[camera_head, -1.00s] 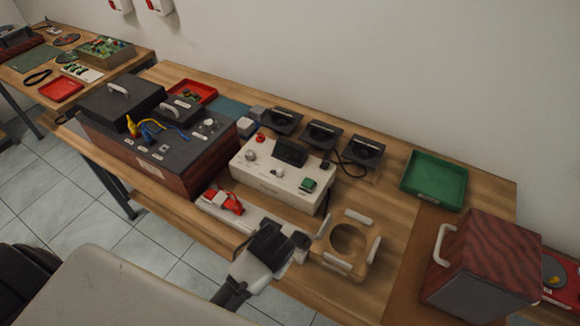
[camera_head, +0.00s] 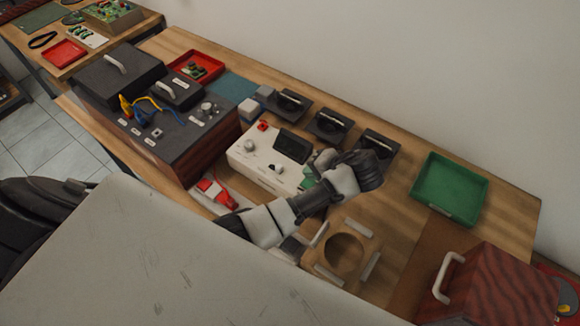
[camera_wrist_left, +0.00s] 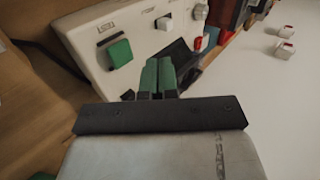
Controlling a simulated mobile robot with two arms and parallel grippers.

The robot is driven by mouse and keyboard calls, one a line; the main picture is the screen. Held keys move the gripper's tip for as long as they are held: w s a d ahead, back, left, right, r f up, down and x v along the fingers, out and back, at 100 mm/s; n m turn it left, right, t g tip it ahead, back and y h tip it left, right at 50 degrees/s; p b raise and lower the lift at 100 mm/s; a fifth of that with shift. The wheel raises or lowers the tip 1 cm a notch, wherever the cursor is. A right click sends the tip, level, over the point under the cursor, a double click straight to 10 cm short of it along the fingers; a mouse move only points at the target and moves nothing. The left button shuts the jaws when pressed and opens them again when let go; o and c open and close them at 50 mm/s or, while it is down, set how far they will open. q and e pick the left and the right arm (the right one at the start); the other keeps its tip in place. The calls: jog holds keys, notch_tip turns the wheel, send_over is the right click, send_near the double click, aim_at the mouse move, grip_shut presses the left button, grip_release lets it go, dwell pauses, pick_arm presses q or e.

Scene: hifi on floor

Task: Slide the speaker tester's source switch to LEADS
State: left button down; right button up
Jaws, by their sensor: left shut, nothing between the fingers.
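The speaker tester (camera_head: 247,166) is the cream box with a dark display (camera_head: 292,147) in the middle of the bench. In the wrist view, a green rocker (camera_wrist_left: 120,53) is left of the fingers. My left gripper (camera_wrist_left: 158,70) is shut and empty, its green-tipped fingers together near the display, apart from the pale lever. In the head view my arm hides the tester's right end. My right gripper is not in view.
Black speaker units (camera_head: 328,125) stand behind the tester. A dark-topped wooden case (camera_head: 195,150) stands left. A wooden ring fixture (camera_head: 325,270), green tray (camera_head: 450,188) and wooden speaker box (camera_head: 490,285) are to the right. Red-handled leads (camera_head: 215,192) lie in front.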

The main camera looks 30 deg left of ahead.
aim_at(278, 166)
pick_arm(q)
jog(key=shift+w+a+f, duration=0.2)
jog(key=shift+w+f, duration=0.05)
jog(key=shift+f, duration=0.05)
jog(key=p+x, duration=0.1)
jog(key=x, duration=0.8)
jog(key=shift+p, duration=0.3)
jog(key=shift+a+f, duration=0.15)
jog(key=shift+f, duration=0.05)
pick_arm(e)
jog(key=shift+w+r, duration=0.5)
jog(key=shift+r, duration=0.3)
pick_arm(q)
jog(key=shift+w+a+p, duration=0.2)
jog(key=shift+a+p, duration=0.25)
jog(key=shift+a, duration=1.05)
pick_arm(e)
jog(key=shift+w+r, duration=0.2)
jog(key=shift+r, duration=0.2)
